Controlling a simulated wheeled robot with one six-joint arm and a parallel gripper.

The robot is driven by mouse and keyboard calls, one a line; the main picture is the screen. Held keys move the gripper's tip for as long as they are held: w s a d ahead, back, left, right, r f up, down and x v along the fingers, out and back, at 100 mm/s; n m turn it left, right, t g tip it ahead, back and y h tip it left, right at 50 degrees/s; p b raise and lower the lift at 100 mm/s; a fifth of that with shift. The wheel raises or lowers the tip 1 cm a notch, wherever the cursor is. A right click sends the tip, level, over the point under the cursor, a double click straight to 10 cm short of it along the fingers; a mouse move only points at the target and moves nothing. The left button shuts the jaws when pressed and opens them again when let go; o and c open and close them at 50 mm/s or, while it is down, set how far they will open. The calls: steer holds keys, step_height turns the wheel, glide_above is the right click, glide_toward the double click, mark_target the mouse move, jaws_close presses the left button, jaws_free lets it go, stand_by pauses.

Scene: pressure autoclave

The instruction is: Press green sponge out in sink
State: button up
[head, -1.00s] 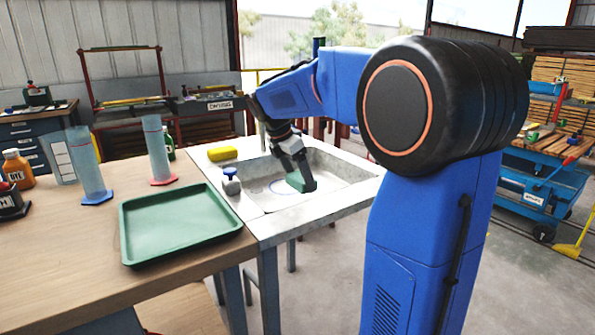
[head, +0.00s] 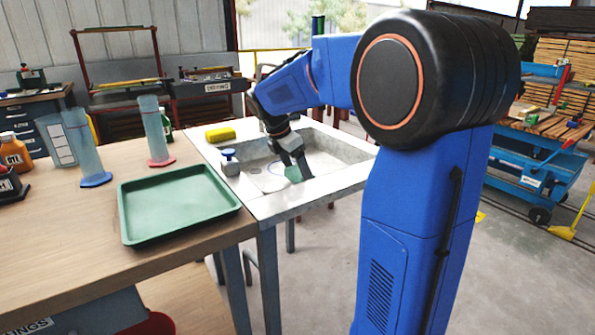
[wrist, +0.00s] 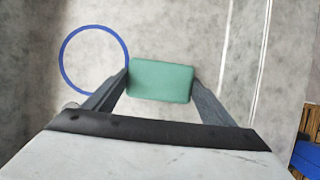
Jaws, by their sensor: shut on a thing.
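The green sponge (wrist: 160,81) is between the two fingers of my gripper (wrist: 161,85) in the wrist view, with a finger against each side. In the head view my gripper (head: 293,171) points down into the grey sink (head: 236,190), and the green sponge (head: 292,174) shows partly behind the fingers. A blue ring (wrist: 66,75) marks the sink floor left of the sponge in the wrist view. The sponge overlaps or lies just beside the ring's right edge. I cannot tell whether the sponge touches the sink floor.
A green tray (head: 180,203) lies on the wooden table. Two clear cylinders (head: 155,130) (head: 85,148) stand behind the tray.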

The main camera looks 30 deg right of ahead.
steer(key=shift+f, duration=0.55)
stand_by(1.4)
steer(key=shift+r, duration=0.1)
steer(key=shift+r, duration=3.45)
steer(key=shift+f, duration=0.1)
steer(key=shift+f, duration=2.9)
steer(key=shift+f, duration=0.55)
steer(key=shift+r, duration=3.5)
